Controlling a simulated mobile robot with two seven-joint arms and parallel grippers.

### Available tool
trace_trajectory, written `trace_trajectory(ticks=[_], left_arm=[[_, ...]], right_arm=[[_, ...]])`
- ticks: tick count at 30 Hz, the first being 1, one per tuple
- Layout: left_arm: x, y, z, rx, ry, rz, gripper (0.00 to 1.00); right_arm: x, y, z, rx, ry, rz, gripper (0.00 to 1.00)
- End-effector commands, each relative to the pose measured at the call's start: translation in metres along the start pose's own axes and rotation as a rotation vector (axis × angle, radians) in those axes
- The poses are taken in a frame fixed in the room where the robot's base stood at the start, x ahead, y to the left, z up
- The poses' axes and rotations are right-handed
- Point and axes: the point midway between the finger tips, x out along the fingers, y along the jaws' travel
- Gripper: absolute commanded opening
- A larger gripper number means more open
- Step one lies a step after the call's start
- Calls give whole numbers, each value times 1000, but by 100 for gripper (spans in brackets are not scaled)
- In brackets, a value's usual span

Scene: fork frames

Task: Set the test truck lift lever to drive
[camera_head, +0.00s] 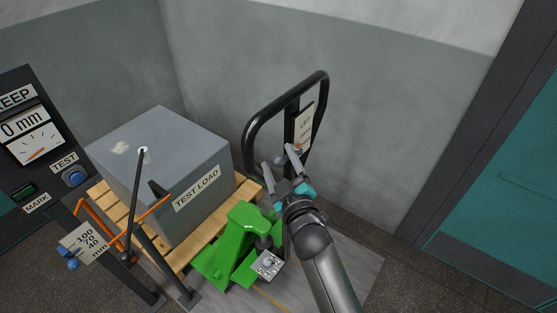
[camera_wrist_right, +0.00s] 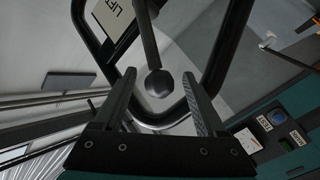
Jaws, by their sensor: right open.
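The test truck is a green pallet truck (camera_head: 238,243) with a black loop handle (camera_head: 251,126) standing up behind it. A pale plate marked LIFT is on the handle (camera_head: 304,127); it also shows in the right wrist view (camera_wrist_right: 113,14). The lift lever (camera_wrist_right: 148,40) ends in a dark round knob (camera_wrist_right: 159,84). My right gripper (camera_head: 279,158) is open at the handle. In the right wrist view, the knob appears between the open fingertips of my right gripper (camera_wrist_right: 159,77); contact cannot be told. The lever's setting is not readable. My left gripper is out of view.
A grey block marked TEST LOAD (camera_head: 165,160) sits on a wooden pallet (camera_head: 182,258). A dark gauge panel (camera_head: 35,140) and an orange-barred post stand at the left. Grey walls are close behind the handle. A teal door (camera_head: 500,200) is at the right.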

Motion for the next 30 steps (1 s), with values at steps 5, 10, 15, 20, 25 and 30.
trace_trajectory(ticks=[5, 10, 15, 20, 25, 30], left_arm=[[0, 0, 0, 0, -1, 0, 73], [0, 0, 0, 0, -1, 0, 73], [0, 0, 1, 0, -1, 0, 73], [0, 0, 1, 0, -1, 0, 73], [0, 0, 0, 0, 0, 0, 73], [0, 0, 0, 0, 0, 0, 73]], right_arm=[[6, 0, 0, 0, 0, 0, 74], [6, 0, 0, 0, 0, 0, 74], [6, 0, 0, 0, 0, 0, 60], [5, 0, 0, 1, 0, 0, 42], [5, 0, 0, 0, 0, 0, 23], [5, 0, 0, 0, 0, 0, 4]])
